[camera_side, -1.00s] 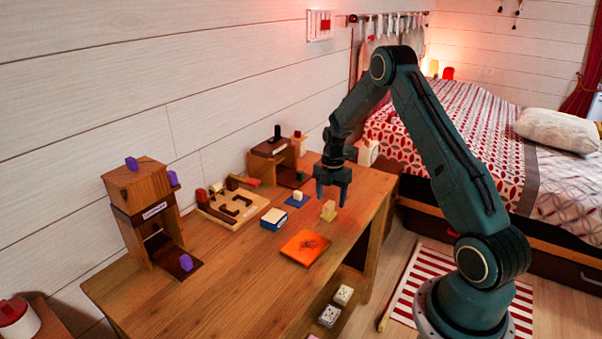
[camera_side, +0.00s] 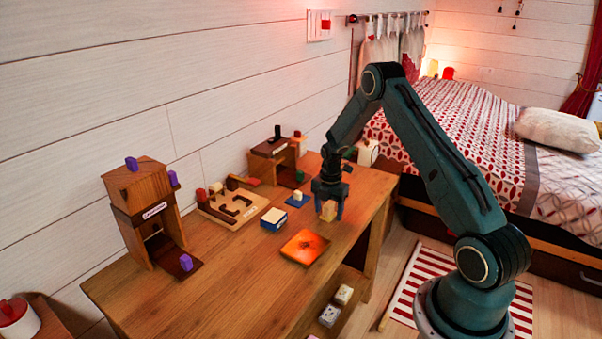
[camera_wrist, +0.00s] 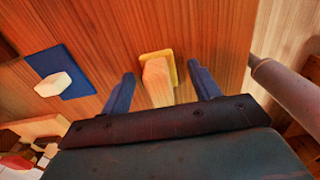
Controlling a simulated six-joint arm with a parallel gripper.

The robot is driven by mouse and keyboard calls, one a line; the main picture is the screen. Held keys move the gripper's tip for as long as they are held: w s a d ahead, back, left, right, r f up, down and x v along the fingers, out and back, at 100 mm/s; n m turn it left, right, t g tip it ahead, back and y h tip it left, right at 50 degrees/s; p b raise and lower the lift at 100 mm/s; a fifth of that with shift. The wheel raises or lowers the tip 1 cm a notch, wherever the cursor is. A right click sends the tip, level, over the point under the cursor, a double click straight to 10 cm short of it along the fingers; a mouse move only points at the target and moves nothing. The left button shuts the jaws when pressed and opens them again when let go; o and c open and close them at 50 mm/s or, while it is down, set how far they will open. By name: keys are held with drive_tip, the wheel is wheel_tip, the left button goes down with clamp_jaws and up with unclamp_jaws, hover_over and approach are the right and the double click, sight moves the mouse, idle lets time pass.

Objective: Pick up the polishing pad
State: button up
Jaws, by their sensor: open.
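What looks like the polishing pad is a small piece with a yellow base and a pale wooden block on top. In the side view the pad (camera_side: 328,209) stands on the wooden table near its right edge, partly hidden by my fingers. In the wrist view the pad (camera_wrist: 157,76) shows between my two dark blue fingers. My gripper (camera_side: 329,213) is low over it, pointing down, with a finger on each side. In the wrist view my gripper (camera_wrist: 161,75) is open, with visible gaps between the fingers and the wooden block.
An orange square plate (camera_side: 304,247) lies in front of the gripper. A blue mat (camera_wrist: 74,79) with a white hexagonal piece sits to the left. A blue-and-white box (camera_side: 273,219), a wooden maze tray (camera_side: 236,219) and a wooden tower (camera_side: 146,188) stand further left. The near tabletop is clear.

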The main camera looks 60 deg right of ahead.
sight(329, 203)
drive_tip(key=c, duration=1.1)
drive_tip(key=shift+r, duration=0.2)
wheel_tip(329, 203, up, 20)
drive_tip(key=shift+f, duration=0.15)
idle(0.4)
